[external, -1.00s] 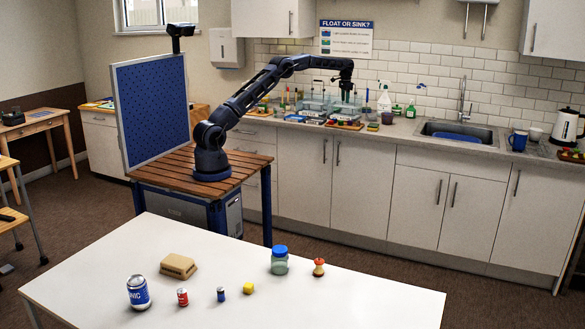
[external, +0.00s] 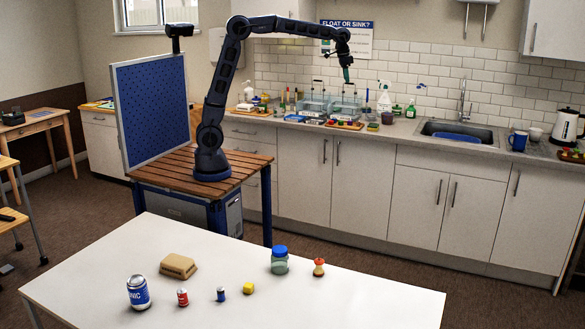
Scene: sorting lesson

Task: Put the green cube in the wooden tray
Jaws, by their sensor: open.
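My gripper (external: 347,76) points down, high above the worktop and in front of the tiled wall. Its fingers are open, though they are small and dark here, with a greenish tint near the tips. A flat wooden tray (external: 345,127) with several small coloured blocks lies on the worktop below it, near the front edge. A small dark greenish block (external: 373,127) sits just right of that tray. I cannot tell at this size which block is the green cube.
Clear tubs (external: 314,106) with upright handles stand behind the tray. A spray bottle (external: 384,100) and green bottles (external: 410,110) stand to the right, before the sink (external: 455,134). A white table (external: 240,310) in front holds a can, a jar and small items.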

